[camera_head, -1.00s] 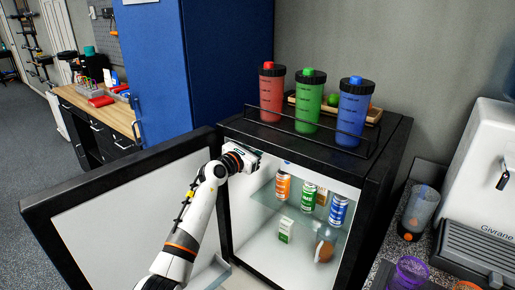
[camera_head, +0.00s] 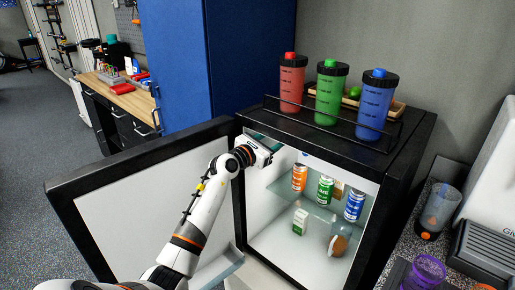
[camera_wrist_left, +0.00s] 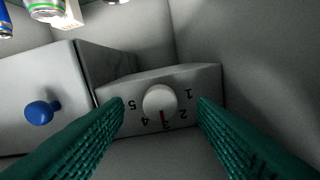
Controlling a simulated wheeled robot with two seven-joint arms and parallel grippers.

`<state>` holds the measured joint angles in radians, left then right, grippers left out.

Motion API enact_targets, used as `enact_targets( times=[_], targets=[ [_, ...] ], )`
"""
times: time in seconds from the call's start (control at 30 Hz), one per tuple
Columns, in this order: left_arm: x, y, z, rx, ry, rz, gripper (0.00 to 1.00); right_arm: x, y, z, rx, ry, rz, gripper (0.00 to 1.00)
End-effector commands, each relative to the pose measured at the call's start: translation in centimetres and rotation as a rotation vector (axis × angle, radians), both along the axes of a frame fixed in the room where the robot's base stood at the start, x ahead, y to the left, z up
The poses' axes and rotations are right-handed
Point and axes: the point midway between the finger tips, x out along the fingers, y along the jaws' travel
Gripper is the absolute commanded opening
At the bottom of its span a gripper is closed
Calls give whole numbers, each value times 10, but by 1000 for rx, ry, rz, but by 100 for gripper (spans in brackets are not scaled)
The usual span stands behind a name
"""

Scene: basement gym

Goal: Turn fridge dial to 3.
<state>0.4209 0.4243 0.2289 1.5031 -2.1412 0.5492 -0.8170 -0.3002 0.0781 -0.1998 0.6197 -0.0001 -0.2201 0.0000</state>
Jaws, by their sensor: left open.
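The open fridge (camera_head: 405,160) stands at the right of the head view, its door (camera_head: 130,190) swung out to the left. My left gripper (camera_head: 268,147) reaches into the upper left of its opening, fingertips hidden there. In the left wrist view the white round dial (camera_wrist_left: 160,100) sits on a grey housing (camera_wrist_left: 115,90), with numbers 1 to 5 around it, seen upside down. Its red mark points down in the picture, between 4 and 2. My left gripper's green fingers (camera_wrist_left: 160,103) are open on either side of the dial, apart from it. My right gripper is out of view.
A blue knob (camera_wrist_left: 41,112) is on a pale panel left of the dial. Cans (camera_head: 325,189) stand on the glass shelf, with a carton (camera_head: 300,221) below. Three shaker bottles (camera_head: 330,92) stand in a rack on top of the fridge.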

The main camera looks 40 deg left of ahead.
Motion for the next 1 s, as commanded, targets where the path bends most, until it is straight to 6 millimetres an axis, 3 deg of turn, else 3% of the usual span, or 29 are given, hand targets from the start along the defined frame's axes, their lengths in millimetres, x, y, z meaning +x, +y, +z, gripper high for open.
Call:
enact_targets(
  times=[0.2, 0.43, 0.6, 1.0],
  targets=[
    [-48, 4, -2, 4, 2, 0, 51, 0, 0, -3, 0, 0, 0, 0],
    [-86, 7, -1, 2, 1, 0, 51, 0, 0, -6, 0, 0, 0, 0],
    [-97, 8, 0, 2, 1, 0, 51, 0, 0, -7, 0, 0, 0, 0],
    [-98, 8, 0, 1, 0, 0, 51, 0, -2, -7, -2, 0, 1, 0]
  ],
)
